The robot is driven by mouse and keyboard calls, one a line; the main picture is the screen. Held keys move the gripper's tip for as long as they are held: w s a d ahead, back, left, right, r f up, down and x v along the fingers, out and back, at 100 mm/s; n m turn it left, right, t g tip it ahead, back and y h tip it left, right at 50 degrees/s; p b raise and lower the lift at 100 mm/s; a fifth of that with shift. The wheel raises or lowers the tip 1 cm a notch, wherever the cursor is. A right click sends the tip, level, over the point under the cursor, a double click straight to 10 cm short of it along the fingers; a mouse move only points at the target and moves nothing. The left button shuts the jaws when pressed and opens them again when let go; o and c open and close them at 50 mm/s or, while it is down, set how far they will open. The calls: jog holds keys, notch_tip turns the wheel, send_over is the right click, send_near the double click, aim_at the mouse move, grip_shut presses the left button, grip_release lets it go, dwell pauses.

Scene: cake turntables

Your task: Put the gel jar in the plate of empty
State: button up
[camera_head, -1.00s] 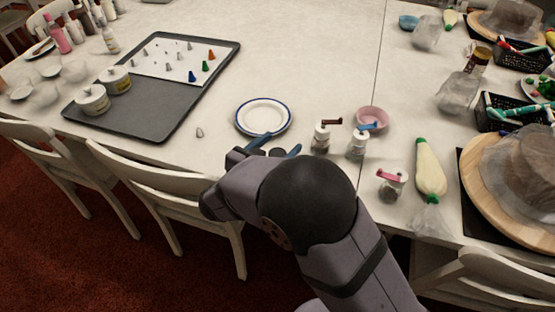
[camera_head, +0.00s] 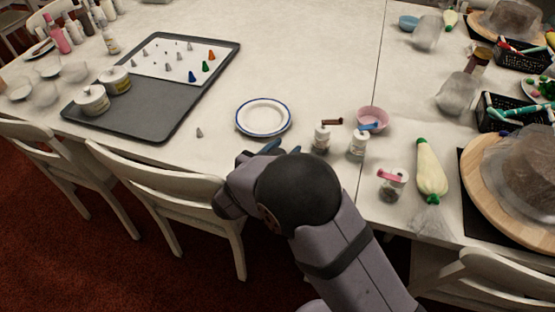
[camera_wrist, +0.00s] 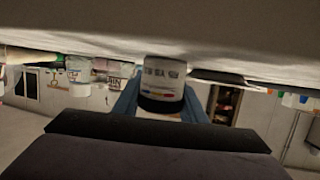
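The plate (camera_head: 263,130), white with a blue rim, lies empty on the table just beyond my gripper in the head view. My gripper (camera_head: 280,149) is low at the table's near edge, its blue fingers mostly behind my own wrist. In the wrist view, which is upside down, a small jar with a white printed label and dark lid (camera_wrist: 164,78) sits between the fingers, which lie against its sides. I take it as the gel jar. It is close to the tabletop; whether it touches is unclear. The head view hides it.
Another jar (camera_head: 393,183) and a piping bag (camera_head: 431,170) are further right. A grey tray (camera_head: 150,125) and a small nozzle (camera_head: 199,132) are left. A chair (camera_head: 185,195) stands below the table edge.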

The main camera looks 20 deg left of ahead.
jog(key=shift+c, duration=0.8)
jog(key=shift+r, duration=0.1)
notch_tip(320, 180, up, 10)
jog(key=p, duration=0.1)
notch_tip(320, 180, up, 2)
jog(key=n+y, duration=0.4)
jog(key=y, duration=0.1)
send_over(277, 126)
jog(key=shift+f+b, duration=0.9)
jog(key=shift+f, duration=2.15)
jog(key=shift+d, duration=0.1)
jog(key=shift+f+b, duration=0.3)
jog(key=shift+f, duration=1.55)
